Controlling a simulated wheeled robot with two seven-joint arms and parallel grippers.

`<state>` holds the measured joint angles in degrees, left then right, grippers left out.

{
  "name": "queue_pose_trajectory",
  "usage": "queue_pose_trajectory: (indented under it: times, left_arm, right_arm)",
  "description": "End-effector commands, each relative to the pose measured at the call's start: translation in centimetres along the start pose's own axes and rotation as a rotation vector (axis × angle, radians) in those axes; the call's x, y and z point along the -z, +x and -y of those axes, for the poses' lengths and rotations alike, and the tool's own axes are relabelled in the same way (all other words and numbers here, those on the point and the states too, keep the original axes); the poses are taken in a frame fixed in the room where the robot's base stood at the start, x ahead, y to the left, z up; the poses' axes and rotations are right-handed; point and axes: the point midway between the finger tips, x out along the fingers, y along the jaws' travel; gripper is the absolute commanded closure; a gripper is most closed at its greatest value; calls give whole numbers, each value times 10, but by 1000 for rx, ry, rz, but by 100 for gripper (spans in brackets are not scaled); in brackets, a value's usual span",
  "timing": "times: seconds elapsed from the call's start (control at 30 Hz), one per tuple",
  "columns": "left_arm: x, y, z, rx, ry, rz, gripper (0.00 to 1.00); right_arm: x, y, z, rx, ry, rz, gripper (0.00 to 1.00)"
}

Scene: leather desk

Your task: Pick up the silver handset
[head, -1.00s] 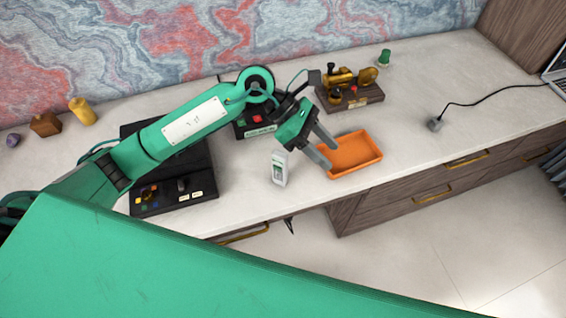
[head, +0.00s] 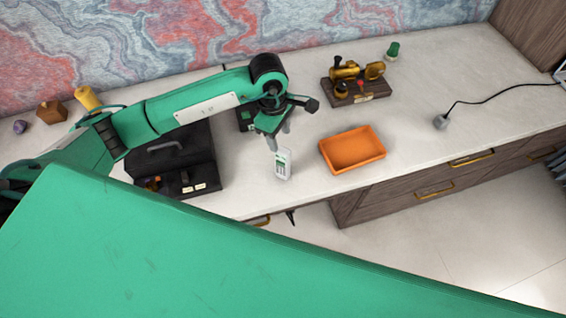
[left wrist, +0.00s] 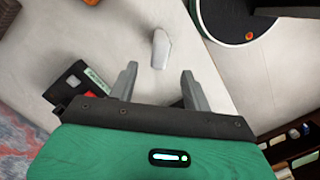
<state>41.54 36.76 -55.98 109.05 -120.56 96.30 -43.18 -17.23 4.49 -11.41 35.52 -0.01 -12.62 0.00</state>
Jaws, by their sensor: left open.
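The silver handset (head: 283,165) is a small pale upright block with a green-edged face, standing on the light desk top left of the orange tray. My left gripper (head: 279,138) is open and empty, just behind and above the handset in the head view, its fingers pointing down. In the left wrist view the handset (left wrist: 160,48) shows ahead of the fingertips, lined up with the gap between the two open fingers (left wrist: 160,70). I see no contact between them. My right gripper is not in view.
An orange tray (head: 353,149) lies right of the handset. A black case (head: 176,165) stands to its left, and a dark box (head: 244,119) is behind, partly hidden by my arm. A brass device on a wooden base (head: 356,84) stands farther back. The desk's front edge is near the handset.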

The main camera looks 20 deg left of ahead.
Motion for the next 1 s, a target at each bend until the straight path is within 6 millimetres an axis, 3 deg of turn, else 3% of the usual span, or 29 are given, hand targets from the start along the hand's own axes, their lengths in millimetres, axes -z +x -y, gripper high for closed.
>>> queue_pose_trajectory:
  times: [0.23,0.57,0.83,1.0]
  left_arm:
    - [-2,14,1,4,-2,1,51]
    - [-2,53,0,2,-1,2,51]
    - [-2,57,-1,1,0,1,51]
    - [-2,57,-1,0,0,1,84]
  right_arm:
    - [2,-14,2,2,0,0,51]
    - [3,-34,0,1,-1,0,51]
    - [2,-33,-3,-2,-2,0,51]
    - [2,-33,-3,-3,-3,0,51]
